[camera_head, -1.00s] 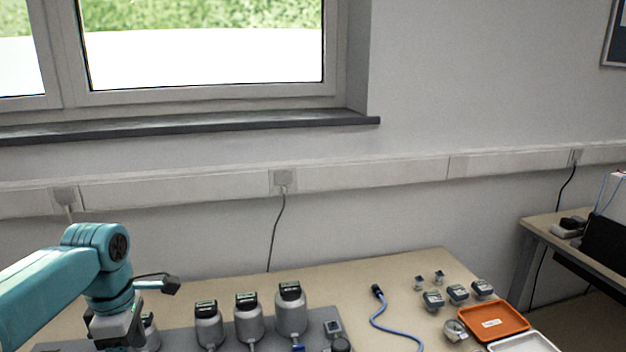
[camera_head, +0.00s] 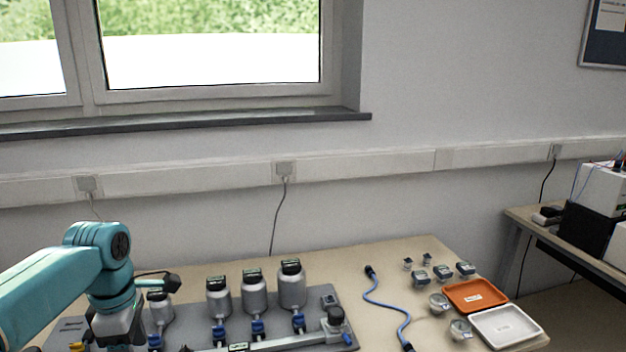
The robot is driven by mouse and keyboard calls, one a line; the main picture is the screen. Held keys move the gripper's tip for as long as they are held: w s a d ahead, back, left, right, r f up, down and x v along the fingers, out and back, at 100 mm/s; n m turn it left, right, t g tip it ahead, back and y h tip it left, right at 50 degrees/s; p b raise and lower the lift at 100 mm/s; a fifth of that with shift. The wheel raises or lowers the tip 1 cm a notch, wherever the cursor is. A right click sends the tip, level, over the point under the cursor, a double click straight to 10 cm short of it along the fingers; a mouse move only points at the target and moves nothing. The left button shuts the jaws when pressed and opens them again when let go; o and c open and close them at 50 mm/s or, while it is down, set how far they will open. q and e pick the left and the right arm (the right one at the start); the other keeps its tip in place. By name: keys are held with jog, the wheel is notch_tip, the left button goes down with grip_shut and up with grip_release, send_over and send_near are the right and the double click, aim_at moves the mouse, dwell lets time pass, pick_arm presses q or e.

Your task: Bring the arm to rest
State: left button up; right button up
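My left arm (camera_head: 60,285) comes in from the left in teal, bent at a joint with its wrist (camera_head: 112,290) pointing down. The wrist hangs over the left part of a grey plate (camera_head: 345,345) on the bench. The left gripper's fingers are below the picture or hidden, so its state does not show. My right arm and gripper are not in view. Several grey cylinders with dark tops stand on the plate, one of them (camera_head: 291,288) the tallest; the leftmost (camera_head: 160,310) is beside my wrist.
A blue cable (camera_head: 375,305) lies on the wooden bench (camera_head: 335,265). An orange tray (camera_head: 475,296), a white tray (camera_head: 506,327) and several small gauges (camera_head: 438,302) are at the right. A second table (camera_head: 520,218) holds boxes. A wall with a window stands behind.

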pick_arm(q)
jog(key=s+d+f+m+g+h+p, duration=0.1)
jog(key=s+d+f+g+p, duration=0.2)
jog(key=f, duration=0.4)
jog(key=s+d+f+m, duration=0.2)
jog(key=s+d+f, duration=0.15)
jog(key=f, duration=0.45)
jog(key=s+d+f+m+g+h+p, duration=0.1)
jog(key=s+d+f+g+p, duration=0.2)
jog(key=f, duration=0.4)
jog(key=s+d+f+m+t+h, duration=0.1)
jog(key=s+d+f+m, duration=0.4)
jog(key=s, duration=0.3)
jog(key=s+d+f+m+t+h, duration=0.1)
jog(key=s+d+f+m+t, duration=0.1)
jog(key=s+d+f+m, duration=0.45)
jog(key=w+a+r+m+t, duration=0.1)
jog(key=w+a+m+t, duration=0.1)
jog(key=m+t, duration=0.1)
jog(key=shift+w+r+t, duration=0.15)
jog(key=shift+r+t, duration=0.15)
jog(key=shift+r, duration=0.1)
